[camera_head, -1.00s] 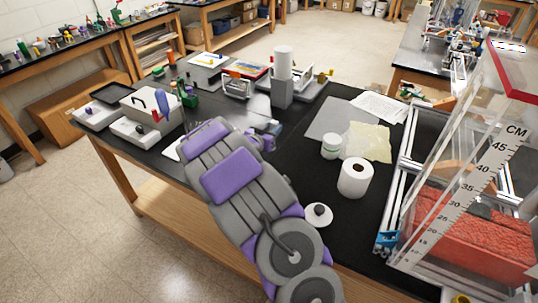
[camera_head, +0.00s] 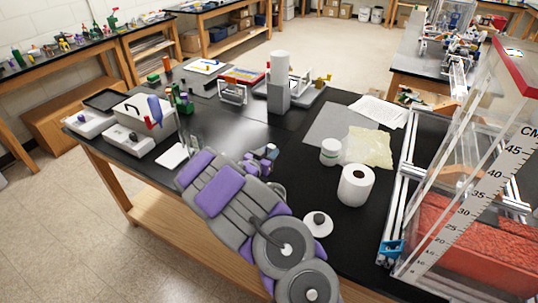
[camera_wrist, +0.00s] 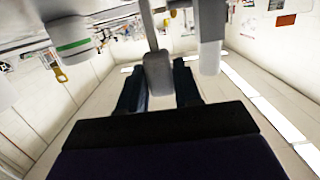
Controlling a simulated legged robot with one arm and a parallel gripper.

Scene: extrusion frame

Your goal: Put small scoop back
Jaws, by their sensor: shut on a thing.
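In the wrist view my gripper (camera_wrist: 158,70) has its two dark fingers closed on a small grey scoop (camera_wrist: 159,76). The scoop's narrow stem runs toward the top of the picture. In the head view my arm covers much of the gripper (camera_head: 262,160), which is above the black bench. The scoop cannot be made out there.
A black bench (camera_head: 240,132) holds a white paper roll (camera_head: 356,186), a white jar (camera_head: 330,152), a tall white cylinder on a grey stand (camera_head: 279,85), and white scales (camera_head: 130,138) at the left. A clear tank (camera_head: 470,190) stands right. The bench's middle is partly bare.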

